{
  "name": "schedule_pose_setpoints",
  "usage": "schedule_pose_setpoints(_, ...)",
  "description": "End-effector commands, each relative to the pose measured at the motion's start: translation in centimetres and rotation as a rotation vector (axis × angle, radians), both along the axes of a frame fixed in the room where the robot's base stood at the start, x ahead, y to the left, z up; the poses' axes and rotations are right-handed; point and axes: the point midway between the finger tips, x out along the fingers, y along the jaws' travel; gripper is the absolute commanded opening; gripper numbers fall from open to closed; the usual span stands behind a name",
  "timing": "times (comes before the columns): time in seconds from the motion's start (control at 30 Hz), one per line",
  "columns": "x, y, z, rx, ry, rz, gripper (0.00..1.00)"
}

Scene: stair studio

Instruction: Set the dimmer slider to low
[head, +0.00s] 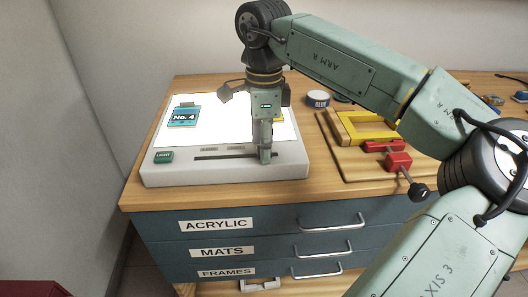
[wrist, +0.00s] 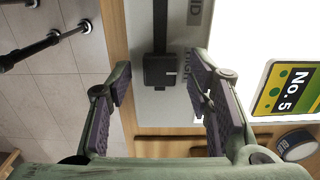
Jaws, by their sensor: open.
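The light box (head: 160,178) stands on the wooden cabinet top with its white panel (head: 225,130) brightly lit. A dark slider slot (head: 225,156) runs along its front ledge. The black slider knob (wrist: 160,70) shows in the wrist view, at the slot's right-hand end as the head view has it, beside a label that seems to read HIGH; a MID label (wrist: 195,12) is farther along. My gripper (head: 265,158) is open over that end, and my gripper hides the knob in the head view. In the wrist view the knob lies ahead, between the spread fingers, apparently untouched.
A green LIGHT button (head: 163,156) sits at the ledge's left. A No. 4 card (head: 184,116) lies on the panel; a No. 5 card (wrist: 288,88) shows in the wrist view.

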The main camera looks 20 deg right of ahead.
Motion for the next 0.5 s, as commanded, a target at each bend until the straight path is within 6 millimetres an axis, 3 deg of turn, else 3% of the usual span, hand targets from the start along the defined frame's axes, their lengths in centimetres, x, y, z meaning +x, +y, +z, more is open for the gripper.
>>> schedule_pose_setpoints(0.23,0.0,0.01,-0.08,0.0,0.0,0.0,0.47)
schedule_pose_setpoints(0.5,0.0,0.02,-0.07,0.0,0.0,0.0,0.29)
